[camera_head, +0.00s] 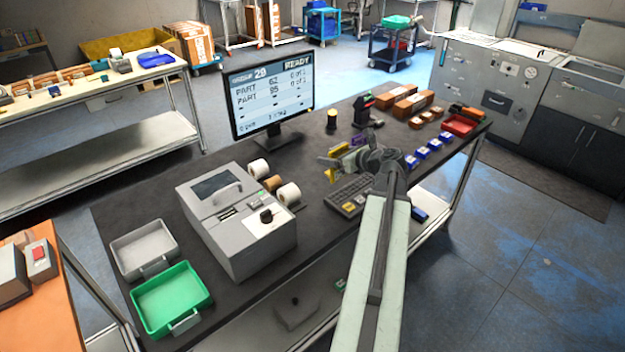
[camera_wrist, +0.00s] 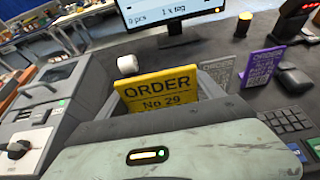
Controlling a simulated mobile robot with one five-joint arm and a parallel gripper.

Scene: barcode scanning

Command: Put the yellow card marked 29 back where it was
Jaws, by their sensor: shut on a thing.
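The yellow card (camera_wrist: 158,90) reads "ORDER No 29" in the wrist view. It stands upright just beyond my wrist housing, its lower part hidden. Whether the yellow card touches the table or a holder cannot be told.
The monitor (camera_head: 271,92) shows order 29 and READY. A keypad (camera_head: 350,194) lies right of the gripper. A grey machine (camera_head: 237,215) with rolls beside it stands left. Green (camera_head: 172,300) and grey trays sit front left. Blue boxes and a scanner stand further right.

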